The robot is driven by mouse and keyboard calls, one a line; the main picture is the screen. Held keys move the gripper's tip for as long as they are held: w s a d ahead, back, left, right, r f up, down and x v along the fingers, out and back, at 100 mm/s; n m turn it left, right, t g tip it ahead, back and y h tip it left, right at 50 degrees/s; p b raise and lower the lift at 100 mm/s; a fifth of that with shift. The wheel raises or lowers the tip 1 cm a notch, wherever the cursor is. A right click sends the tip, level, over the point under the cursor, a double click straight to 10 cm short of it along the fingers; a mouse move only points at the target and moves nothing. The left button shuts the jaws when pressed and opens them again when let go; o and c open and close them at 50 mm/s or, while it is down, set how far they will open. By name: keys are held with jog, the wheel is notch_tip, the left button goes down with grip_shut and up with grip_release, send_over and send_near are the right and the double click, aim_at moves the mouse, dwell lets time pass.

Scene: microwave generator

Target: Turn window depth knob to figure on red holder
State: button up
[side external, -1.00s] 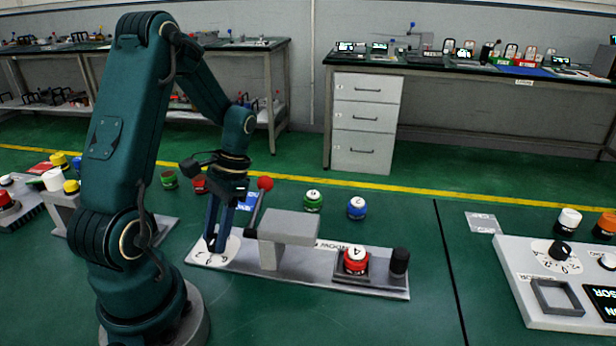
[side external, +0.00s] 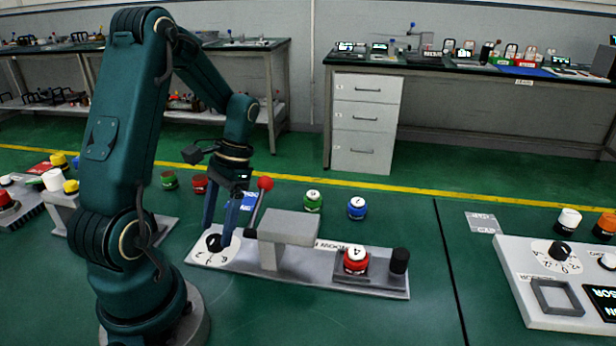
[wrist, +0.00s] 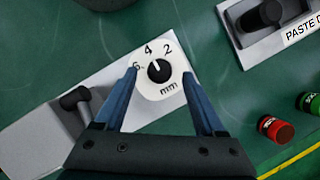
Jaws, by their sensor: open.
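The black knob (wrist: 159,72) sits on a white dial marked 6, 4, 2 and "mm" in the wrist view. Its small white mark points roughly toward the 4. The knob also shows at the left end of the grey fixture in the side view (side external: 213,242). My gripper (wrist: 159,75) is open, with one finger on each side of the knob and gaps between. It also shows low over the dial in the side view (side external: 217,232). The red holder (side external: 355,266) stands in a dark square seat at the fixture's right, with a 4 on its white top.
A grey raised block (side external: 289,226) and a red-balled lever (side external: 264,184) stand just right of my gripper. A black cylinder (side external: 399,261) is beside the red holder. Green (side external: 313,202) and blue (side external: 357,208) holders stand behind the fixture.

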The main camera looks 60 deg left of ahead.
jog(key=shift+v, duration=1.55)
jog(key=d+r+m+t, duration=0.1)
jog(key=d+r+t, duration=0.3)
jog(key=d, duration=0.4)
jog(key=d+r+m+t, duration=0.1)
jog(key=d+r+t, duration=0.4)
jog(key=d, duration=0.3)
jog(key=shift+d+r+t+y, duration=0.15)
jog(key=shift+d+t+y, duration=0.15)
jog(key=shift+t+y, duration=0.15)
